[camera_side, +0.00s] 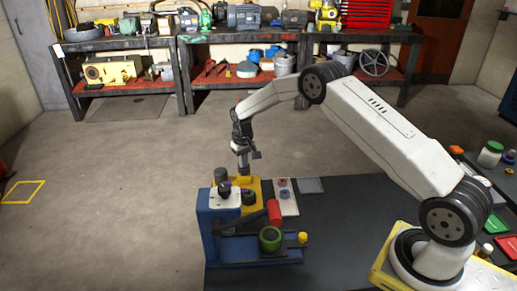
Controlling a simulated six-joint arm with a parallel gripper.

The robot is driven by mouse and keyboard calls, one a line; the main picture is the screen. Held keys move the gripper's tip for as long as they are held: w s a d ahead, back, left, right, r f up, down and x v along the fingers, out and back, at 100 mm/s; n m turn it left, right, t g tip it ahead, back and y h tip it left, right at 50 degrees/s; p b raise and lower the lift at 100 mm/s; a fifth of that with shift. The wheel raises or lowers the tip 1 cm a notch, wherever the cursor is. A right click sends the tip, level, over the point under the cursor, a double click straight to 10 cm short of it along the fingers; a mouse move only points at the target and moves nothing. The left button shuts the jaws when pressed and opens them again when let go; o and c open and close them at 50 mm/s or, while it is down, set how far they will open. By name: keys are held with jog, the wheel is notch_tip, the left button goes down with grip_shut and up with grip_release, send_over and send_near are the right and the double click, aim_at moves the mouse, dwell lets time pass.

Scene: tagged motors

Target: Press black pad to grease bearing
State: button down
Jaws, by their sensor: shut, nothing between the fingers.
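A blue fixture (207,232) stands at the left end of the dark table. On it are a dark upright cylinder (221,174), a white top plate with a small dark knob (225,188), and a yellow block (262,189). A round black piece (248,198) sits in front of the yellow block; I cannot tell if it is the black pad. My gripper (244,171) is shut and empty, pointing down just above the yellow block, behind the black piece. I cannot tell whether it touches anything. No bearing can be made out for certain.
A white panel with red and blue buttons (287,204), a red cylinder (274,212), a green ring (270,239) and a yellow knob (303,238) crowd the fixture's right side. A flat grey plate (310,185) lies behind.

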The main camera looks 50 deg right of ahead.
dwell(0.4)
jog(key=shift+r, duration=2)
jog(key=shift+f, duration=0.25)
jog(key=shift+f, duration=1.95)
jog(key=shift+r, duration=2.15)
jog(key=shift+r, duration=0.15)
notch_tip(320, 180, up, 6)
jog(key=shift+f, duration=0.1)
